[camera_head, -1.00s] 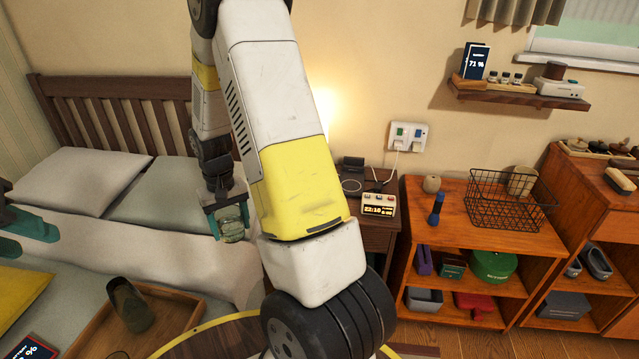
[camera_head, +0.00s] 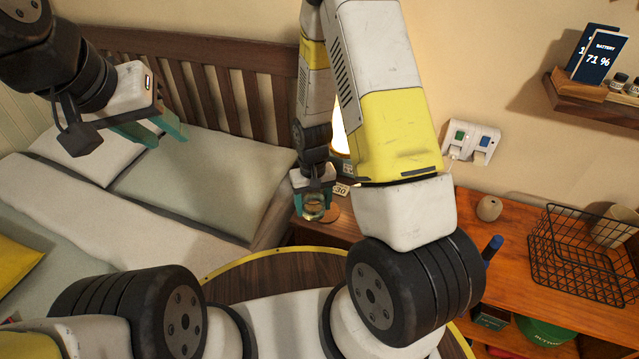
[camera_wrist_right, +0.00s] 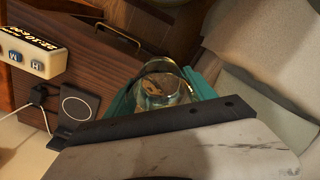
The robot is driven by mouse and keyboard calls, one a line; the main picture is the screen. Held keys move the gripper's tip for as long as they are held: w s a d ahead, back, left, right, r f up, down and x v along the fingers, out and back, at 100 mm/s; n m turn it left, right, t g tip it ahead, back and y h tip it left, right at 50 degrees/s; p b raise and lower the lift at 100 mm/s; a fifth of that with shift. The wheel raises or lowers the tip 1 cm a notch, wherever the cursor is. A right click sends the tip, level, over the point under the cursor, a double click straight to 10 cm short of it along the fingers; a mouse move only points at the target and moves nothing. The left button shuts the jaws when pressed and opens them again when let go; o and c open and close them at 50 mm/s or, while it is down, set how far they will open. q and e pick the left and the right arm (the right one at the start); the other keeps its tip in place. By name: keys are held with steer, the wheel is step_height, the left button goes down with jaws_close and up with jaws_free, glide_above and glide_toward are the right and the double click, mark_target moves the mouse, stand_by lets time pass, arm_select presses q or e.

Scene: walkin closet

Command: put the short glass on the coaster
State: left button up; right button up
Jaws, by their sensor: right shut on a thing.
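The short glass (camera_wrist_right: 172,84) is clear and sits between the teal fingers of my right gripper (camera_wrist_right: 160,100) in the right wrist view. In the head view my right gripper (camera_head: 313,204) is shut on the glass (camera_head: 314,208) at the nightstand. A round brown coaster (camera_head: 331,214) shows beside and behind the glass on the nightstand top. A brown patch shows through the glass. I cannot tell whether the glass touches the coaster. My left gripper (camera_head: 156,133) is open and empty over the bed at the upper left.
The nightstand (camera_wrist_right: 103,62) also bears a dark charging pad (camera_wrist_right: 80,107) and a small clock (camera_wrist_right: 30,52) with a cable nearby. A lit lamp stands behind my right arm. The bed is left of it; a shelf unit (camera_head: 515,225) with a wire basket (camera_head: 580,255) is right.

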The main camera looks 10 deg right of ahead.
steer(key=s+a+f+n, duration=0.1)
steer(key=s+f, duration=0.3)
steer(key=f, duration=0.2)
steer(key=w+d, duration=0.2)
steer(key=w, duration=0.2)
steer(key=w+d+f, duration=0.1)
steer(key=w+d, duration=0.1)
steer(key=w, duration=0.3)
steer(key=w+d, duration=0.2)
steer(key=w, duration=0.2)
steer(key=shift+w+d+f, duration=0.3)
steer(key=shift+d, duration=0.1)
steer(key=shift+f, duration=1.75)
steer(key=shift+f, duration=0.15)
steer(key=o, duration=1.7)
